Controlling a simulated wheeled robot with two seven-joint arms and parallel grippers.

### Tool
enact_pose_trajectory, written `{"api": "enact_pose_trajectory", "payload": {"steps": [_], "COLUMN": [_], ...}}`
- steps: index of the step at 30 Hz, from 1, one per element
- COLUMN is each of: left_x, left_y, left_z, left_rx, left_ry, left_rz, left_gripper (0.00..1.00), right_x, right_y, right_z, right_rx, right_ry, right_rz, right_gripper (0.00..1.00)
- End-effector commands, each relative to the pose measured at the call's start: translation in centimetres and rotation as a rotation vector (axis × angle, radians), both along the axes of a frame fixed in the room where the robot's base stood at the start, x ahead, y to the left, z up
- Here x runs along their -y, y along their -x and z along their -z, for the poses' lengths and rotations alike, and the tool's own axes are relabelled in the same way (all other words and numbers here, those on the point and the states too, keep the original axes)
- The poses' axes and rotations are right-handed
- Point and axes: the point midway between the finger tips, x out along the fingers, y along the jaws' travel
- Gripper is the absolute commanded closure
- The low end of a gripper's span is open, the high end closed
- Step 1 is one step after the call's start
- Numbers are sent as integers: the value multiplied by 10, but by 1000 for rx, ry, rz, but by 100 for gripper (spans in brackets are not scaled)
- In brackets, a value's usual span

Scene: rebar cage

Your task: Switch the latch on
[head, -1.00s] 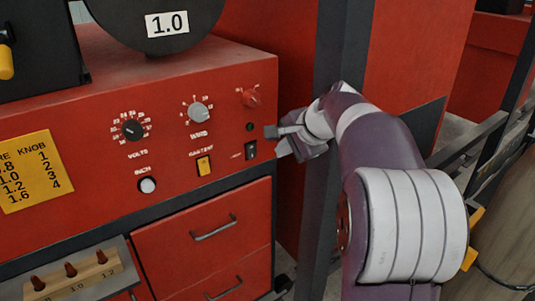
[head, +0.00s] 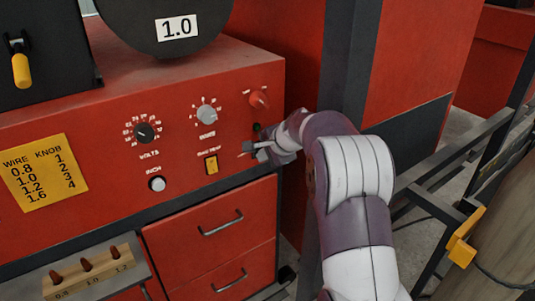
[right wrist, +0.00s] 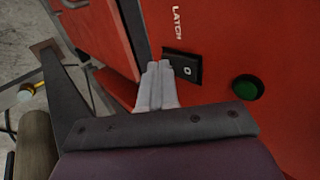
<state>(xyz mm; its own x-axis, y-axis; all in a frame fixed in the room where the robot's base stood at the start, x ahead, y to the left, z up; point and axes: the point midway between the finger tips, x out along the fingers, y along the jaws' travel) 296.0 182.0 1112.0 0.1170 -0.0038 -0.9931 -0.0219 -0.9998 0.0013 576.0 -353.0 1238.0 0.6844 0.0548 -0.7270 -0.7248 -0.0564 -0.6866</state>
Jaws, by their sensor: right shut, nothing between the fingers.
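The latch is a small black rocker switch (right wrist: 183,66) on the red panel, under the word LATCH in the right wrist view. A white "0" shows on its right part. My right gripper is shut and empty. Its fingertips (right wrist: 160,68) are at the left end of the switch and cover part of it; I cannot tell whether they touch it. In the head view my right gripper (head: 264,152) is at the panel's right edge and hides most of the switch. My left gripper is not in view.
A dark green round button or lamp (right wrist: 247,88) sits beside the switch. A dark post (head: 346,60) stands to the right. Drawers (head: 215,225) are below.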

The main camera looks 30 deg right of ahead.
Motion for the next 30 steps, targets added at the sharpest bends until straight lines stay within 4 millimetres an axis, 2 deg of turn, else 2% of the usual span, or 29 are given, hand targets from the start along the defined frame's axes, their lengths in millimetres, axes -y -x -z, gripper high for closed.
{"api": "enact_pose_trajectory", "payload": {"steps": [5,10,12,19,30], "left_x": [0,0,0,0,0], "left_y": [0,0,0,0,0], "left_z": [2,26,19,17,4], "left_rx": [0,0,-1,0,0], "left_ry": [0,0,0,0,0], "left_rz": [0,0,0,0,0], "left_gripper": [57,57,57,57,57], "right_x": [0,0,0,0,0], "right_y": [0,-3,-3,-3,-3], "right_z": [1,10,1,-1,-16], "right_rx": [2,34,37,37,37], "right_ry": [0,-1,-3,-3,-2], "right_rz": [0,1,1,1,1], "right_gripper": [100,100,100,100,100]}}
